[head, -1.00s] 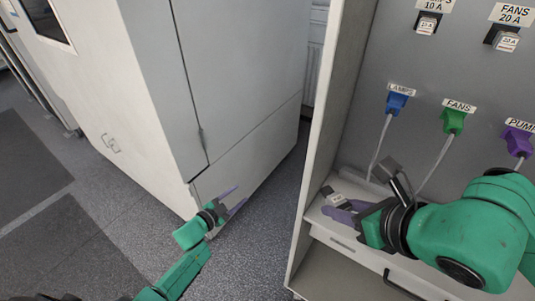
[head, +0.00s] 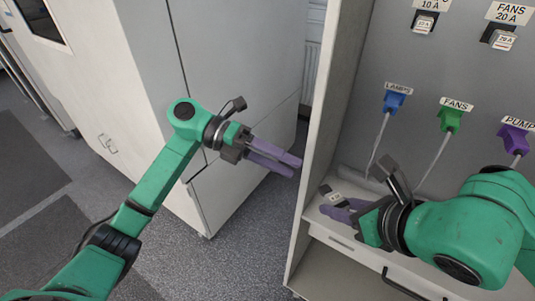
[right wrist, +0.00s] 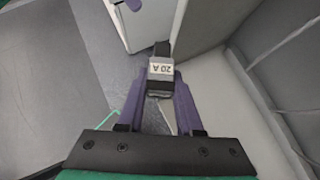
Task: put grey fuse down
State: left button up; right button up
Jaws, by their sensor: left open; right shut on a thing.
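The grey fuse (right wrist: 162,70) carries a white label reading 20 A and has dark ends. It sits between the purple fingers of my right gripper (right wrist: 163,84), which is shut on it. In the head view the fuse (head: 331,195) shows at the fingertips of my right gripper (head: 338,207), low over the left end of the cabinet's ledge (head: 345,230). I cannot tell whether it touches the ledge. My left gripper (head: 284,165) is open and empty, with its fingertips just outside the cabinet's left side panel.
The cabinet's left side panel (head: 325,130) stands between the two grippers. Blue (head: 394,101), green (head: 449,119) and purple (head: 514,139) plugs with hanging cables are on the back panel. Two fuses (head: 424,24) (head: 503,40) sit above them. A large white cabinet (head: 150,100) stands at the left.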

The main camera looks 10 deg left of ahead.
jog(key=shift+d, duration=0.1)
pick_arm(q)
jog(key=x, duration=0.8)
jog(key=shift+d, duration=0.2)
grip_shut()
pick_arm(e)
jog(key=o, duration=1.1)
